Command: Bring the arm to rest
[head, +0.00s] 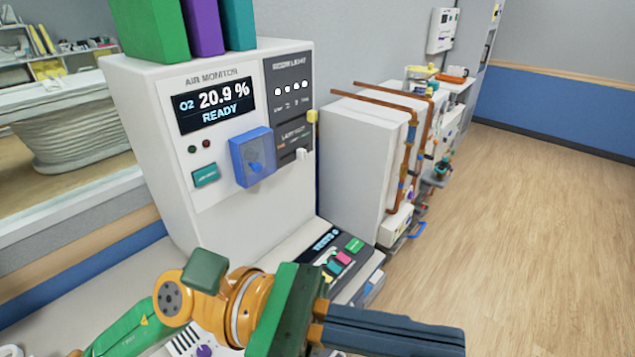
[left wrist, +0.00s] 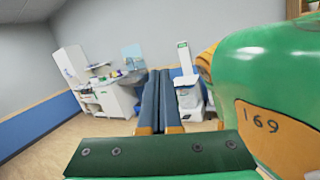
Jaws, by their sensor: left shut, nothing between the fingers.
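My left arm comes in from the lower left in the head view, with green and orange links. Its left gripper (head: 455,345) points to the right across the lower middle, in front of the air monitor cabinet. In the left wrist view the two dark blue fingers of the left gripper (left wrist: 161,75) lie side by side, shut, with nothing between them. The gripper touches nothing that I can see. My right gripper shows in neither view.
The white air monitor cabinet (head: 150,95) reads 20.9 % and READY. A blue box (head: 252,157) sticks out from its front. A low panel with coloured buttons (head: 335,262) lies below it. Copper pipes (head: 408,150) run along white units behind. The wooden floor (head: 540,220) at right is clear.

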